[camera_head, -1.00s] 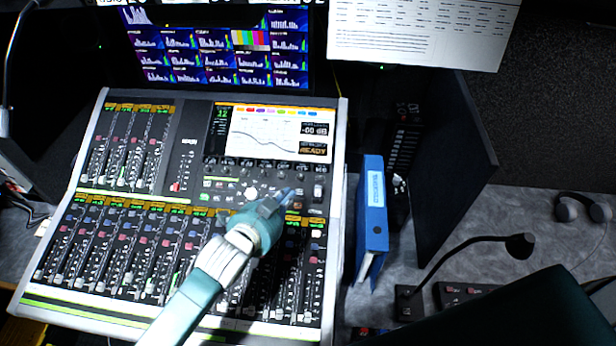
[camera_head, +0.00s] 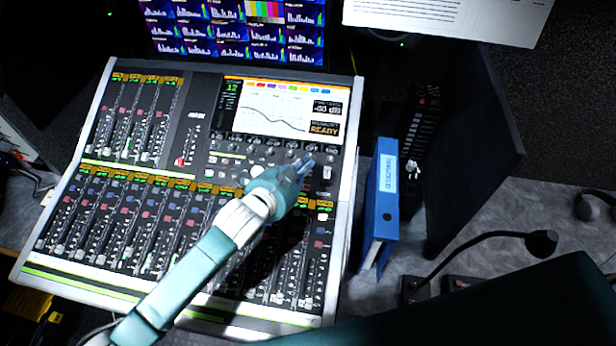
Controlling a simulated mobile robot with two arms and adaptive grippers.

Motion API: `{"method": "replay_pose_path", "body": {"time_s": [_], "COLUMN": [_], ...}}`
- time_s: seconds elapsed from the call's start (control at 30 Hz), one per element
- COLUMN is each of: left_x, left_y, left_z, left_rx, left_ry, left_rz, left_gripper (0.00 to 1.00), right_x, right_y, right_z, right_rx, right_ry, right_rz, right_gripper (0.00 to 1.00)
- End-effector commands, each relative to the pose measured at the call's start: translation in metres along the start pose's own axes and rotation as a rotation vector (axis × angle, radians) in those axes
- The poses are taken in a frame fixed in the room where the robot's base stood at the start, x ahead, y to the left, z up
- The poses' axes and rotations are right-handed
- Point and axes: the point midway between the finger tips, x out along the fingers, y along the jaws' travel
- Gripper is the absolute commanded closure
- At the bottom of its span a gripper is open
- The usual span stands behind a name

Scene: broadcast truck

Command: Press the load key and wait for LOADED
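The mixing console (camera_head: 207,140) fills the left and middle of the head view, with rows of faders, knobs and keys. Its screen (camera_head: 283,108) shows a curve, and an amber field at its lower right reads READY (camera_head: 325,128). My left gripper (camera_head: 306,163) reaches in from below and is over the key area just under the screen's knob row. Its fingers look shut together and hold nothing. The gripper hides some keys beneath it, and I cannot tell which key is the load key or whether the fingertips touch one. My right gripper is not in view.
A blue binder (camera_head: 381,205) stands upright just right of the console. Beyond it are a dark upright panel (camera_head: 470,150) and a gooseneck microphone (camera_head: 541,243). Monitors (camera_head: 235,30) stand behind the console. Headphones (camera_head: 592,207) lie at the far right.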

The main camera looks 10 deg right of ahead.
Motion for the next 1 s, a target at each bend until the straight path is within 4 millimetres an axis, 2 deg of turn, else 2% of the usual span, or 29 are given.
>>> {"method": "replay_pose_path", "body": {"time_s": [0.03,0.1,0.33,0.53,1.0], "left_x": [0.009,0.016,0.033,0.04,0.04], "left_y": [0.01,0.015,0.026,0.029,0.029], "left_z": [0.009,0.014,0.025,0.029,0.029], "left_rx": [0.0,0.0,0.0,-0.001,-0.001], "left_ry": [0.0,-0.001,0.0,-0.001,0.0], "left_rz": [0.0,0.0,0.0,0.0,0.0], "left_gripper": [1.0,1.0,1.0,1.0,1.0], "right_x": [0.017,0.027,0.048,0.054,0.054], "right_y": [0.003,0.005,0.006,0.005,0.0], "right_z": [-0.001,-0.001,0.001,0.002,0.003], "right_rx": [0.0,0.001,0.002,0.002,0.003], "right_ry": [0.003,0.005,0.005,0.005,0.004], "right_rz": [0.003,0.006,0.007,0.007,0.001], "right_gripper": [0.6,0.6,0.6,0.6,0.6]}}
